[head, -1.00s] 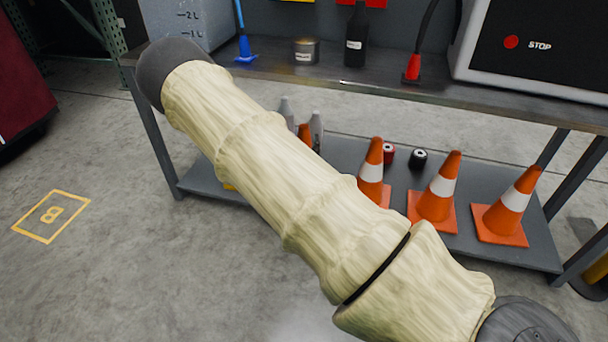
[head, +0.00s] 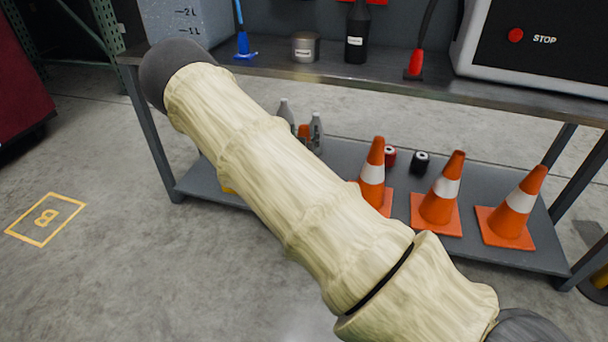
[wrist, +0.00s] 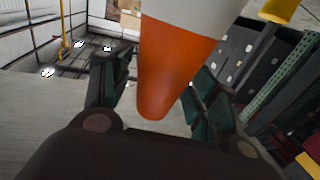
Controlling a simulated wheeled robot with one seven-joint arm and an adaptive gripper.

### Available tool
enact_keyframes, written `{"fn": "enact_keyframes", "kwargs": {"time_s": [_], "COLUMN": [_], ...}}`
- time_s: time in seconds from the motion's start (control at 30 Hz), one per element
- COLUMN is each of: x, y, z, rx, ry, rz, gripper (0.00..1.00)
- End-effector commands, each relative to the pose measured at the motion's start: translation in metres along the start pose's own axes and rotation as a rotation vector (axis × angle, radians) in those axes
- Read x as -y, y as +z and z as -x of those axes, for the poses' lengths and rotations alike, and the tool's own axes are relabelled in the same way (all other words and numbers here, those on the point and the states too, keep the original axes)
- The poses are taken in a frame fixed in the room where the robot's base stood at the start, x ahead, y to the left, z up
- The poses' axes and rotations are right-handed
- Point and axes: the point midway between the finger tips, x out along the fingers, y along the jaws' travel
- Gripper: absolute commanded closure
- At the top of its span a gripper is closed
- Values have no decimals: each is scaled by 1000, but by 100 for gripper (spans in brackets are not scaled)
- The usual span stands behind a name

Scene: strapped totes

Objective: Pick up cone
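In the wrist view an orange cone (wrist: 176,70) with a white band lies between the two dark green fingers of my gripper (wrist: 160,88). Its narrow tip points down the picture toward the palm. Its base is beyond the top edge. No surface shows under it, and the fingers sit close on both sides, as if holding it. My gripper is not visible in the head view, where my pale sleeved arm crosses the picture. Three similar cones, a left one (head: 374,173), a middle one (head: 439,195) and a right one (head: 513,208), stand upright on the lower shelf.
The metal bench (head: 440,97) has a dark bottle (head: 357,38), a can (head: 306,47) and a white machine with a red button (head: 515,36) on top. Grey bottles (head: 316,133) stand on the lower shelf (head: 467,243), partly behind my arm. Floor at left is clear around a yellow marking (head: 45,218).

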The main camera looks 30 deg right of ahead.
Motion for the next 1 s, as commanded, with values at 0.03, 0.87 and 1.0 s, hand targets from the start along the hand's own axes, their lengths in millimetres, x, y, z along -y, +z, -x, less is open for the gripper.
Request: {"fn": "enact_keyframes", "kwargs": {"time_s": [0.03,0.87,1.0], "x": [0,0,0], "y": [0,-16,-24], "z": [0,0,0], "rx": [0,-2,-2], "ry": [0,0,0], "rz": [0,-1,-1], "gripper": [57,100,100]}}
